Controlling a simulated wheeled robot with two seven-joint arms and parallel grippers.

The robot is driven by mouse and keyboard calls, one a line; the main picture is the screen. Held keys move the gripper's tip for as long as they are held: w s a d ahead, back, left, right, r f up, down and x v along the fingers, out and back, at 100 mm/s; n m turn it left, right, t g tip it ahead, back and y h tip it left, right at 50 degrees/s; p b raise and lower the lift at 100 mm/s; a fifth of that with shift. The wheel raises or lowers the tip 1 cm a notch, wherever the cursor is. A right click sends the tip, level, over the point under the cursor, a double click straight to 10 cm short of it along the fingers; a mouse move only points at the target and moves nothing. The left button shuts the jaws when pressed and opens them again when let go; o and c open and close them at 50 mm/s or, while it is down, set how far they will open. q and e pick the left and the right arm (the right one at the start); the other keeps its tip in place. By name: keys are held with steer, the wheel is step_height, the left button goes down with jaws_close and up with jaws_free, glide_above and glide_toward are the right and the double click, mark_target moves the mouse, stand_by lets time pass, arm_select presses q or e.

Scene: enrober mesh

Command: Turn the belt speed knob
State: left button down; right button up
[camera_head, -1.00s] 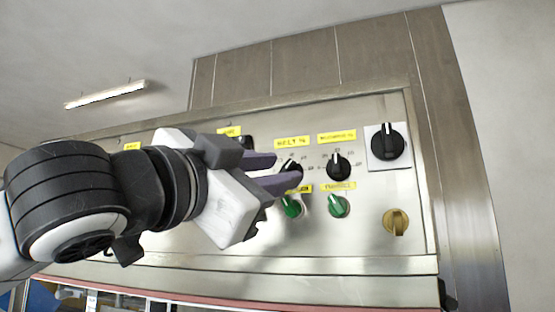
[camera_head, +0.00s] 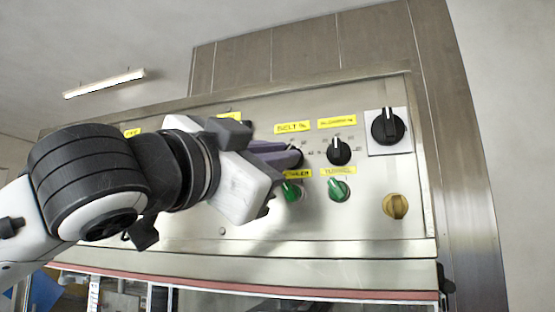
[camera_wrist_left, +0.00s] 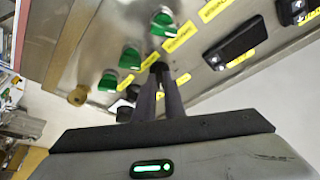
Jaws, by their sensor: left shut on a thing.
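The black belt speed knob (camera_head: 295,150) sits under a yellow "BELT %" label (camera_head: 292,127) on the steel panel (camera_head: 330,222). My left gripper (camera_head: 292,157) comes in from the left, and its purple-grey fingers are shut on the belt speed knob. The fingers hide most of the knob and part of its scale. In the left wrist view the knob (camera_wrist_left: 158,68) shows dark at the tips of the gripper (camera_wrist_left: 165,80). My right gripper is not in view.
Another black knob (camera_head: 339,151) is just right of the gripper. Below are green switches (camera_head: 339,189) (camera_head: 291,190) and a brass-coloured knob (camera_head: 395,206). A large black switch (camera_head: 388,127) is at upper right. The wrist view shows black protruding parts (camera_wrist_left: 235,42).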

arm_select(q)
steer(key=shift+s+d+f+n+t+y+b, duration=0.1)
steer(key=shift+n+t+y+b, duration=0.55)
steer(key=shift+n+b, duration=0.85)
steer(key=shift+w+d+n+t+y+b, duration=0.1)
steer(key=shift+n+t+y+b, duration=0.25)
steer(key=shift+n+y+b, duration=1.15)
steer(key=shift+s+d+f+n+t+y+b, duration=0.1)
steer(key=shift+n+t+b, duration=0.55)
steer(key=shift+n, duration=1.65)
steer(key=shift+r, duration=0.1)
steer(key=c, duration=1.8)
jaws_free()
steer(key=shift+c, duration=0.2)
steer(key=b+v, duration=0.3)
steer(key=v, duration=0.7)
steer(key=shift+s+b, duration=0.2)
steer(key=shift+b, duration=0.1)
